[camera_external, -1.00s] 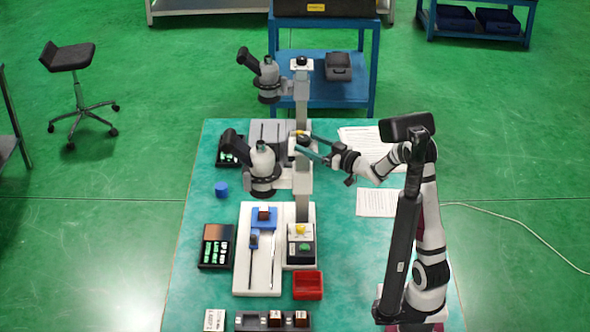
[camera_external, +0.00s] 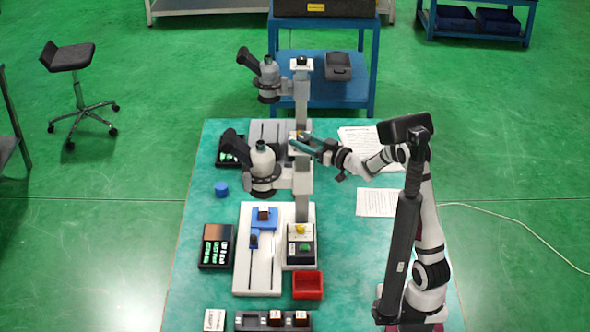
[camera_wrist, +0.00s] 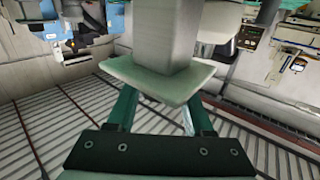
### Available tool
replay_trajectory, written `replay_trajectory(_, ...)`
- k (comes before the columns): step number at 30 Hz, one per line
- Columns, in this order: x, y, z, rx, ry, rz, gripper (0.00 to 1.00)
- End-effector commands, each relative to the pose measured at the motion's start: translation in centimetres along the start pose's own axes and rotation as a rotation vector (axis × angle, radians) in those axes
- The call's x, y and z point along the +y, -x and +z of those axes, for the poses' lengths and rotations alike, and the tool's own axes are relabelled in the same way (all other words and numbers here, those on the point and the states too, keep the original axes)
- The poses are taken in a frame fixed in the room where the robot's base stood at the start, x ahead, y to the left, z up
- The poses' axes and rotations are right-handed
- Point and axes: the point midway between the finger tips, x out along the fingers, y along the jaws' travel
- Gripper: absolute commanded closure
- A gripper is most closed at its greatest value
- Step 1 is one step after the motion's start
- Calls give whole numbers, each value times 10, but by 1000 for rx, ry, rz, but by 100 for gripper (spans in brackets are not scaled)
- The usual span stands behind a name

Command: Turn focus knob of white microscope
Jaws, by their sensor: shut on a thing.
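The white microscope (camera_external: 263,158) stands at the middle of the bench, with its dark eyepieces to the left and its pale column (camera_external: 302,194) to the right. My gripper (camera_external: 297,145) has its teal fingers closed at the focus block on the upper part of that column, reaching in from the right. The focus knob there is mostly hidden by the fingers. In the wrist view my two teal fingers (camera_wrist: 160,112) reach in under a pale slab and a thick column, which hide their tips and what they hold.
A grey microscope (camera_external: 268,80) stands behind the white one. In front are a white slotted plate (camera_external: 241,280), a green-button box (camera_external: 302,258), a red bin (camera_external: 307,285) and a black tray (camera_external: 203,262). Papers (camera_external: 375,203) lie on the right near my arm.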

Motion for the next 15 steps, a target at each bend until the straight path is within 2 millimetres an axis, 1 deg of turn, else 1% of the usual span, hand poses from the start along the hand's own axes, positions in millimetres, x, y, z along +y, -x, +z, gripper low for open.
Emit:
replay_trajectory(8,0,0,0,-1,-1,31,100)
replay_trajectory(15,-2,0,0,-1,-1,166,100)
